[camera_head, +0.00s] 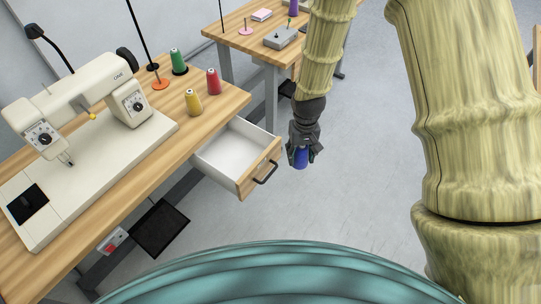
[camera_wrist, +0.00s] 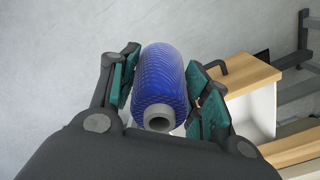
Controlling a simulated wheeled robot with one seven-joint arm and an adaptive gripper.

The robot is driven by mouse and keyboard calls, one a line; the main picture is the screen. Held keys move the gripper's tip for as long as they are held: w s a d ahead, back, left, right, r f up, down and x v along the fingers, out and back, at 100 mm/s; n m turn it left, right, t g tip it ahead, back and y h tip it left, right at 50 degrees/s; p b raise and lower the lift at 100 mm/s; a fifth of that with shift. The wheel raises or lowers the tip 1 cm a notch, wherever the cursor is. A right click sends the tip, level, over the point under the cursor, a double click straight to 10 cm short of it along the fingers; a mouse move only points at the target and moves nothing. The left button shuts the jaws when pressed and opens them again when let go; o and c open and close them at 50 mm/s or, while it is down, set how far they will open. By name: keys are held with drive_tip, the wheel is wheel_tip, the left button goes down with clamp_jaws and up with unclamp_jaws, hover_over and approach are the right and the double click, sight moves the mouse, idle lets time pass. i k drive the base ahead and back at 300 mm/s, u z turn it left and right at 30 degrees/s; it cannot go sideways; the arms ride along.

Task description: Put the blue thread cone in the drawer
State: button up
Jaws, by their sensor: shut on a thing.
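The blue thread cone (camera_head: 301,156) is held by my gripper (camera_head: 301,147) in the air, to the right of the open drawer. In the wrist view the blue thread cone (camera_wrist: 160,82) lies between the two teal-padded fingers of my gripper (camera_wrist: 162,90), its grey core end towards the camera. The drawer (camera_head: 238,152) is pulled out from under the sewing table. It has a white inside, a wooden front and a dark handle, and it looks empty in the head view. In the wrist view the drawer (camera_wrist: 243,75) shows at the right, partly hidden by my gripper.
A sewing machine (camera_head: 95,95) stands on the wooden table (camera_head: 135,180). Green (camera_head: 179,62), red (camera_head: 213,82) and yellow (camera_head: 193,102) cones stand near its right edge. A second table (camera_head: 235,22) is behind. Floor to the right of the drawer is clear.

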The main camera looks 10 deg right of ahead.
sight(233, 159)
drive_tip(key=z, duration=2.15)
drive_tip(key=k, duration=1.45)
drive_tip(key=u, duration=1.85)
drive_tip(key=i, duration=1.05)
drive_tip(key=z, duration=0.05)
